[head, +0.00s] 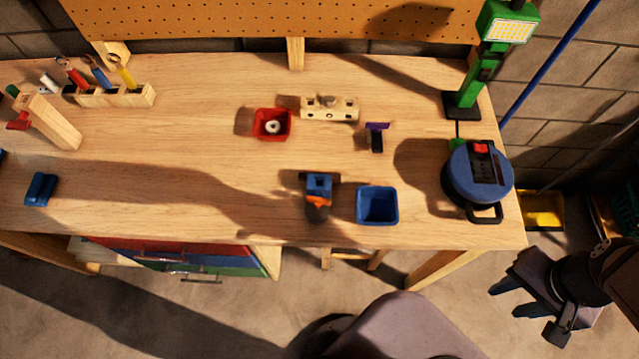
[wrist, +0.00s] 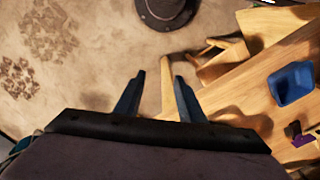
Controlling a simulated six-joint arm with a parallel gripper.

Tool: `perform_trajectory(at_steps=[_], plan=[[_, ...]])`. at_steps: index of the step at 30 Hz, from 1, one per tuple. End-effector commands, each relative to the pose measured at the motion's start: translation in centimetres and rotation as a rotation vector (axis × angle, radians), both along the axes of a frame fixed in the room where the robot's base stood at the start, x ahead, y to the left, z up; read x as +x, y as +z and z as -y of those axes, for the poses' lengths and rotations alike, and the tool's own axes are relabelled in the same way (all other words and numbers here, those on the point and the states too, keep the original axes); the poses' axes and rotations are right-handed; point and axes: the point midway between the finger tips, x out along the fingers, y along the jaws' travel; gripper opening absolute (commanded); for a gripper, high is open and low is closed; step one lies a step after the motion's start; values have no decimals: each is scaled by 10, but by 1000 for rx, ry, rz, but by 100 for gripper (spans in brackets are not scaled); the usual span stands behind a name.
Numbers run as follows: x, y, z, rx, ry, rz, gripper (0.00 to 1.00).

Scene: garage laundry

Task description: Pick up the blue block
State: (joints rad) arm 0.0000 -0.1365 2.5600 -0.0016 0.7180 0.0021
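A small dark blue block-like piece (head: 40,189) lies on the workbench (head: 130,195) near its left end, in the head view. A blue piece (head: 319,184) with an orange and dark part stands near the front edge, left of the blue bin; its exact shape is unclear. I cannot tell for certain which one is the blue block. My gripper (head: 495,301) is off the bench's right front corner, well away from both. In the wrist view my gripper (wrist: 160,80) is open and empty above the floor; neither blue piece shows clearly there.
The blue bin (head: 377,221) stands at the front edge and shows in the wrist view (wrist: 274,88). A red bin (head: 258,125), wooden holder (head: 330,116), purple-topped piece (head: 377,127), blue round device (head: 462,185) and green lamp (head: 468,88) stand around. The bench's left middle is clear.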

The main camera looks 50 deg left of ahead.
Motion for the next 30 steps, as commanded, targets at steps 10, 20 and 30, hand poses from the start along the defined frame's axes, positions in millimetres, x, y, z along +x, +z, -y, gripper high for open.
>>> perform_trajectory(at_steps=[10, 20, 30], plan=[[6, -11, -40, 88, -100, -113, 36], [9, -33, -192, 313, -402, -532, 36], [-2, -41, -327, 431, -618, -946, 36]])
